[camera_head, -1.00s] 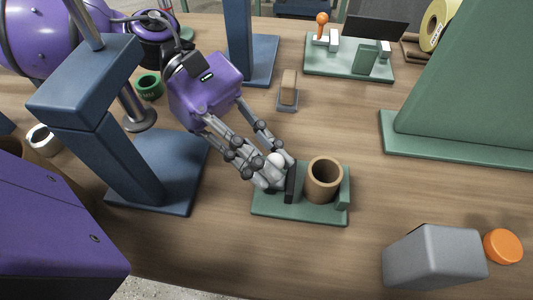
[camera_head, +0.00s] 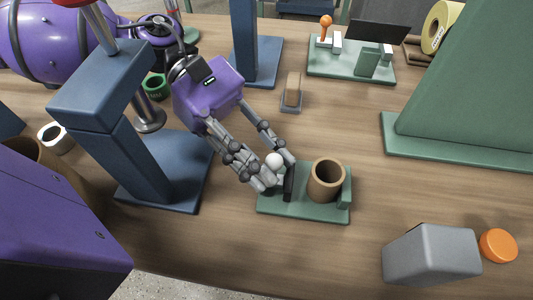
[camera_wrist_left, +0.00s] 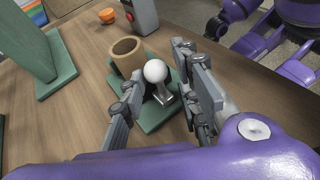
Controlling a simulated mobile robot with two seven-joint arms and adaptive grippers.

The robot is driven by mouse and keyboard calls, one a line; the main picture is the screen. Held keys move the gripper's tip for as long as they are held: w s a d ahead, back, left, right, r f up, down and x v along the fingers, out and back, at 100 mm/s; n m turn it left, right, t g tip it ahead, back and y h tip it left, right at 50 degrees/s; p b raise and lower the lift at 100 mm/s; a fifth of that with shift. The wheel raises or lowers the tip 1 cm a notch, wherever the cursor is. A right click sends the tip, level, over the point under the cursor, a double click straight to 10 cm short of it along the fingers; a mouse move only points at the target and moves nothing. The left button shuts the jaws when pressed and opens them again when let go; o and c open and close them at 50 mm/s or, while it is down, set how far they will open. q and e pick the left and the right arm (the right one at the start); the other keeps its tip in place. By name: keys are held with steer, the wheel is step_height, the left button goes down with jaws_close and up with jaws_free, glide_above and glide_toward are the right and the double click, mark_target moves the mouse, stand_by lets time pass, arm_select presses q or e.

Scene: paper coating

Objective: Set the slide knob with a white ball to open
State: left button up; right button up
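The slide knob with a white ball (camera_head: 274,160) stands on a green base (camera_head: 317,211), left of a brown cylinder (camera_head: 327,181). A dark upright plate (camera_head: 288,183) stands between knob and cylinder, with a gap to the cylinder. My left gripper (camera_head: 272,174) is low over the base, its fingers on either side of the knob. In the left wrist view the white ball (camera_wrist_left: 155,71) and its silver stem show between the spread fingers (camera_wrist_left: 158,78). The ball sits close to the left finger; contact is unclear. My right gripper is not in view.
A grey box (camera_head: 432,255) and an orange cap (camera_head: 498,246) are at the front right. A blue stand (camera_head: 165,175) is close left of my gripper. A green block (camera_head: 470,95) stands at the right. The table between base and grey box is clear.

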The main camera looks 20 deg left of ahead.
arm_select(q)
steer(key=shift+w+a, duration=0.1)
steer(key=v, duration=1.1)
steer(key=shift+a+r, duration=0.25)
steer(key=shift+a, duration=0.1)
steer(key=shift+w, duration=0.1)
